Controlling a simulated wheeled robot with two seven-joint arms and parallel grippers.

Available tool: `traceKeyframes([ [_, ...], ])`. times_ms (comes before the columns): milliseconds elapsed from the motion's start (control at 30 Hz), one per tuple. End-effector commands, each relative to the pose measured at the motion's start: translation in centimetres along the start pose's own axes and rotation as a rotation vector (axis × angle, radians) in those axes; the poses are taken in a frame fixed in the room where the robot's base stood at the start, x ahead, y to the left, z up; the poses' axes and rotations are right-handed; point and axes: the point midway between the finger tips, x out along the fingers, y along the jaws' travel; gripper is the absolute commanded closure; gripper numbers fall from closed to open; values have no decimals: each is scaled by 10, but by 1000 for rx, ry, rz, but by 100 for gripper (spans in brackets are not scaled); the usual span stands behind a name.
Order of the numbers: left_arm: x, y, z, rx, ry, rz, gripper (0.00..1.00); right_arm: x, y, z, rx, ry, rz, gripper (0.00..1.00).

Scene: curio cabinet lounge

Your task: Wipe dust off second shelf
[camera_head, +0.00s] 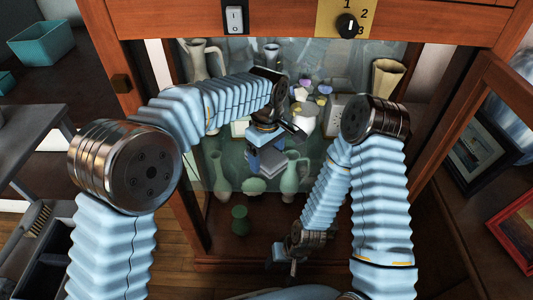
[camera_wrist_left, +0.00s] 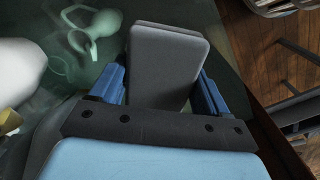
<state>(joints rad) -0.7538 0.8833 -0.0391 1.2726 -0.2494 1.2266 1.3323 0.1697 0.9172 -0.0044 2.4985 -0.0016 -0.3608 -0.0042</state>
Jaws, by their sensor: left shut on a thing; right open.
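My left gripper (camera_head: 262,148) reaches into the open cabinet and is shut on a grey block-like pad (camera_head: 268,166). In the left wrist view the pad (camera_wrist_left: 165,65) stands between the blue fingers (camera_wrist_left: 163,92). A greenish glass shelf (camera_head: 212,178) is around the pad; I cannot tell whether the pad touches it. No dust can be made out on the glass. My right gripper (camera_head: 284,262) hangs low in front of the cabinet, open and away from the shelf; its fingers show only small.
Green vases (camera_head: 292,178) show through or below the glass. White vessels (camera_head: 303,122) and a pale box (camera_head: 338,112) stand close right of my left gripper. A tall vase (camera_head: 200,60) is at the left. The open door (camera_head: 490,120) is at the right. The switch rail (camera_head: 280,20) crosses above.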

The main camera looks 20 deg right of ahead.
Motion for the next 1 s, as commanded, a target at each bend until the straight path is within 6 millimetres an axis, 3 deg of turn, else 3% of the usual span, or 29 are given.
traceKeyframes([
  [667, 12, -1, 1, 0, 0, 0, 72, 7, 2, 0, 0, 0, 0, 57],
  [1000, 10, -22, 22, 0, 0, 1, 72, 22, 8, 1, 0, 0, 0, 57],
])
